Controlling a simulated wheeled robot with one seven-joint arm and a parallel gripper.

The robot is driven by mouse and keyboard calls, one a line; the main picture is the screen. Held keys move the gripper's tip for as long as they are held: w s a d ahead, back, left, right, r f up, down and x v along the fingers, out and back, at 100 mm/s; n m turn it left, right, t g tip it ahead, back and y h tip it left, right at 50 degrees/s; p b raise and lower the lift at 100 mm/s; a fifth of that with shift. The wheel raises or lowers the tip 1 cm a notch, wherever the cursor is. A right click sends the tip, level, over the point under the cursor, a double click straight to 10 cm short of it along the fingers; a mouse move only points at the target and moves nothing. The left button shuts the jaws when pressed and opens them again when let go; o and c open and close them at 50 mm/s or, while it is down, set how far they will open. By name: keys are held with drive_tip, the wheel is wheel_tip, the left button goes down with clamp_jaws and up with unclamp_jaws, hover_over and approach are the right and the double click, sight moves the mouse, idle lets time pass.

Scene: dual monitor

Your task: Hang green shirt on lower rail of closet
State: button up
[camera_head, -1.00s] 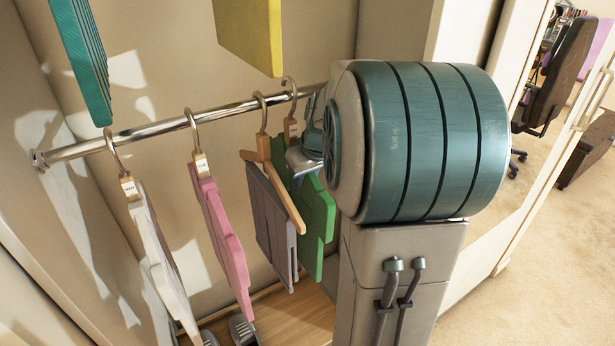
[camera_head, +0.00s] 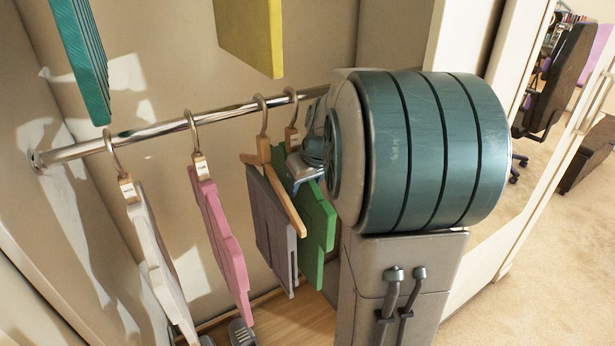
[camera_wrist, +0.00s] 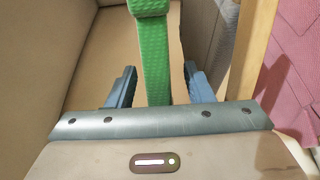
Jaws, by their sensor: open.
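The green shirt (camera_head: 316,232) hangs on a hanger whose hook (camera_head: 290,97) is at the lower rail (camera_head: 160,130), to the right of the grey shirt. It looks to hang from the rail, but its contact is hard to judge. In the wrist view the green shirt (camera_wrist: 154,55) runs between the fingers of my gripper (camera_wrist: 160,82), with a gap on each side. My gripper (camera_head: 308,165) is open beside the shirt's hanger in the head view, partly hidden by my arm.
A grey shirt (camera_head: 272,225), a pink shirt (camera_head: 219,225) and a white shirt (camera_head: 158,265) hang left of it. Yellow (camera_head: 250,35) and teal (camera_head: 80,60) clothes hang above. Shoes (camera_head: 241,332) stand on the closet floor (camera_head: 300,315).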

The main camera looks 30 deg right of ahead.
drive_tip(key=v, duration=1.4)
drive_tip(key=s+a+f+g, duration=0.1)
drive_tip(key=s+a+f, duration=1.2)
drive_tip(key=a, duration=0.3)
drive_tip(key=shift+s+a+f+m+g+p, duration=0.2)
drive_tip(key=shift+s+m+g+p, duration=0.1)
drive_tip(key=shift+s+p, duration=0.1)
drive_tip(key=shift+c, duration=1.2)
drive_tip(key=shift+d, duration=0.1)
